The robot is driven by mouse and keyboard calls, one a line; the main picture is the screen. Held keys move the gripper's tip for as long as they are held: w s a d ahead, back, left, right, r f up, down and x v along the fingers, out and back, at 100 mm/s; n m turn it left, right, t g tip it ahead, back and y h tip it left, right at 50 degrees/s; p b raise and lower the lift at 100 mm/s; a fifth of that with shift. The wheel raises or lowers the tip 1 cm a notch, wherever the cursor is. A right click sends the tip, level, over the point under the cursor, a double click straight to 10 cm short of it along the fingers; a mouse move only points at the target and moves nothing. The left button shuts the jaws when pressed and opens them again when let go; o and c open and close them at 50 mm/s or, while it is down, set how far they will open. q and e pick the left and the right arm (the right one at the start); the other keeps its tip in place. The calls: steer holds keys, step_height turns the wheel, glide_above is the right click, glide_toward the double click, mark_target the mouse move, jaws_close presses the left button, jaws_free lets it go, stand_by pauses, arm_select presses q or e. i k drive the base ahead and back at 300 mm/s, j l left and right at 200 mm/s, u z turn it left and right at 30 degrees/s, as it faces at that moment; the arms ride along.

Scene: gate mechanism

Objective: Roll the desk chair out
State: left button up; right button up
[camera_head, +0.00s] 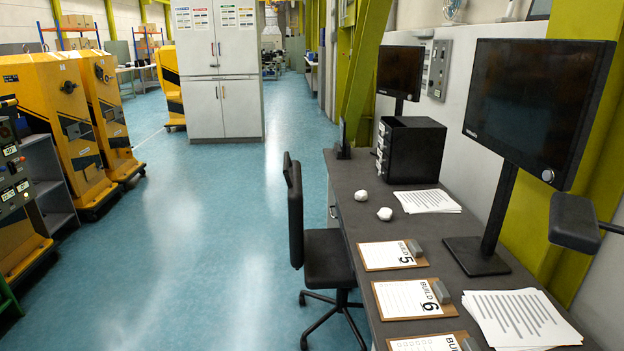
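The black desk chair (327,260) stands upright on the blue floor at the left side of the grey desk (365,225). Its narrow backrest (294,212) is on the left, facing the desk. The right part of its seat goes behind the desk edge from this view. Its wheeled base (337,312) shows below, partly hidden by the desk. Neither of my grippers is in view.
Blue floor left of the chair is clear. Yellow machines (60,120) line the left side, and a grey cabinet (218,70) stands ahead. The desk holds monitors (540,105), a black drawer box (411,150), clipboards (392,256) and papers. Green-yellow beams rise behind it.

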mark_target(322, 252)
steer(key=u, duration=0.15)
steer(key=i+j+z, duration=0.3)
steer(key=i, duration=0.25)
steer(key=i+j+z, duration=0.3)
steer(key=i+j, duration=0.2)
steer(key=j, duration=0.1)
